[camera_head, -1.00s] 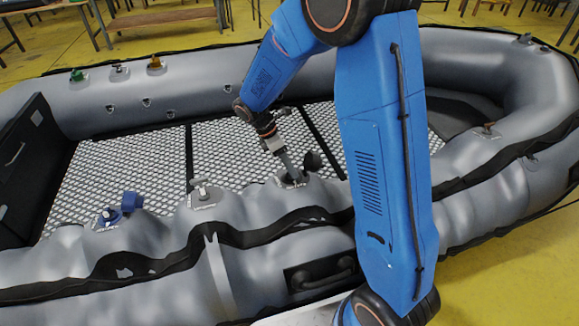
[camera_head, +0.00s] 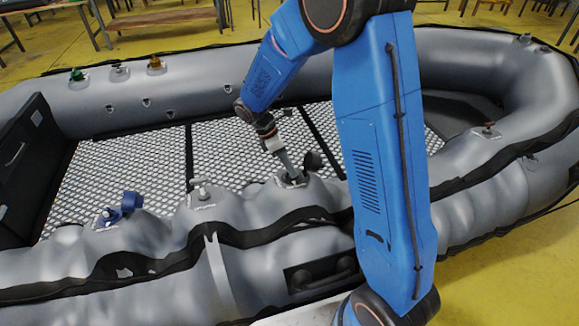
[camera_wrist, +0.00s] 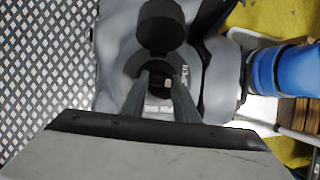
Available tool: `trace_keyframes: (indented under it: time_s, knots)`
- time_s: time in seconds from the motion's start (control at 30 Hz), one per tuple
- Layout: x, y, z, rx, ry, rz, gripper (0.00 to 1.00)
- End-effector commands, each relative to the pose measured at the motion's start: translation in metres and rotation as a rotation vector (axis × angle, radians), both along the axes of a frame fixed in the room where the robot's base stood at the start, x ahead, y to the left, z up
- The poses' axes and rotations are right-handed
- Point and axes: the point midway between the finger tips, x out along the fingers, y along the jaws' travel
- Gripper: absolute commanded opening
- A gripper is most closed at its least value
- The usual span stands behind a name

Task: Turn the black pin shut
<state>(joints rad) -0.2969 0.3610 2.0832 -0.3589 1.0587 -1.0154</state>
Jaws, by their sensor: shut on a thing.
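The black pin (camera_wrist: 166,82) sits inside the round black valve (camera_wrist: 152,66) on the near grey tube of the boat. In the wrist view my gripper's fingers (camera_wrist: 167,92) reach down into the valve and are closed on the pin, hiding much of it. The black valve cap (camera_wrist: 160,27) is open and stands beside the valve; it also shows in the head view (camera_head: 313,160). In the head view my gripper (camera_head: 291,174) comes down at a tilt onto the valve, and the pin cannot be made out there.
A blue valve with its cap (camera_head: 124,206) and a white-grey valve (camera_head: 202,192) are further left on the same tube. Green, grey and brown valves line the far tube (camera_head: 200,75). The patterned boat floor (camera_head: 140,165) is clear.

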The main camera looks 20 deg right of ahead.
Motion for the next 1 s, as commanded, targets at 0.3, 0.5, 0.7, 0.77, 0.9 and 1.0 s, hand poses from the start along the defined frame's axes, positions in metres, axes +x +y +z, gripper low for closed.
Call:
trace_keyframes:
  time_s: [0.3, 0.5, 0.7, 0.77, 0.9, 1.0]
  knots:
    - [0.0029, 0.0003, -0.0002, -0.049, -0.001, -0.239, 0.05]
    - [0.0044, 0.0007, -0.0006, -0.085, -0.002, -0.425, 0.05]
    - [0.0057, 0.0004, -0.0009, -0.124, -0.002, -0.613, 0.05]
    - [0.0062, 0.0003, -0.0010, -0.135, -0.002, -0.668, 0.05]
    - [0.0075, -0.0002, -0.0009, -0.161, -0.003, -0.800, 0.05]
    - [0.0077, -0.0003, -0.0012, -0.180, -0.002, -0.892, 0.05]
